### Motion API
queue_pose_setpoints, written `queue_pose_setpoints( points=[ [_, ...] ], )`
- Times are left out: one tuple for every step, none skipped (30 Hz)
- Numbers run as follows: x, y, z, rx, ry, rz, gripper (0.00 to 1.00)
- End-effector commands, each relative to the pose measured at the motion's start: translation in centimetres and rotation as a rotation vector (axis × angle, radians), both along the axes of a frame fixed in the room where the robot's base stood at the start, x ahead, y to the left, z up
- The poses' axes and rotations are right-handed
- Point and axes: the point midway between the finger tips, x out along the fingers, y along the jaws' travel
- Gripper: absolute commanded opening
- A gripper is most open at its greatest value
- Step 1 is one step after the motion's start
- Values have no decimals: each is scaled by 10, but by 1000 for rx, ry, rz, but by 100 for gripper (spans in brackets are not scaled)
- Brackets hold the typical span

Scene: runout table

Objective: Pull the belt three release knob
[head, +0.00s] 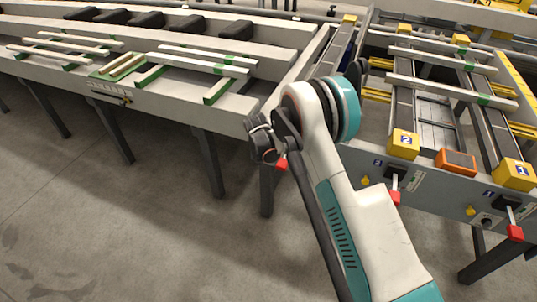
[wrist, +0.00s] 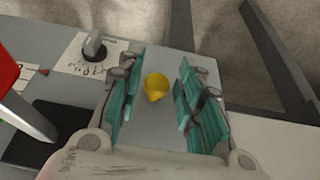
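A yellow knob (wrist: 156,87) sits on a grey panel between the two teal-padded fingers of my gripper (wrist: 158,92) in the wrist view. The fingers are open, with a gap on each side of the knob. No number shows by this knob; in the head view it is hidden around the end of my arm, where my gripper (head: 262,138) is dark and partly hidden. A red handle (head: 281,163) shows just beside it. Two other yellow knobs are on the panel to the right, below belt two (head: 365,180) and belt one (head: 470,210).
In the wrist view, a black dial (wrist: 95,50) and a red-handled lever (wrist: 35,118) are left of the knob. In the head view, red levers (head: 395,196) and an orange screen (head: 457,160) are right of my arm. Bare floor (head: 130,220) lies left.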

Motion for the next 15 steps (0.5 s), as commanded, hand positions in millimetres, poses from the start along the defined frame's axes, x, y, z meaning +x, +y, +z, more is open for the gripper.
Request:
queue_pose_setpoints(
  points=[
    [0,0,0,0,-1,0,43],
    [0,0,0,0,-1,0,43],
    [1,0,0,-1,-2,0,43],
    [1,0,0,0,-2,0,43],
    [1,0,0,0,-2,0,43],
    [1,0,1,0,-2,0,43],
    [1,0,1,0,-2,0,43],
    [1,0,1,0,-3,0,43],
    [1,0,1,0,-3,0,43],
    [1,0,1,0,-3,0,43],
    [1,0,2,0,-3,0,43],
    [0,0,4,-1,-3,1,43],
    [0,1,6,-1,-3,1,43],
    [-1,1,8,-1,-3,1,43],
    [-3,2,12,-1,-3,1,43]
  ],
)
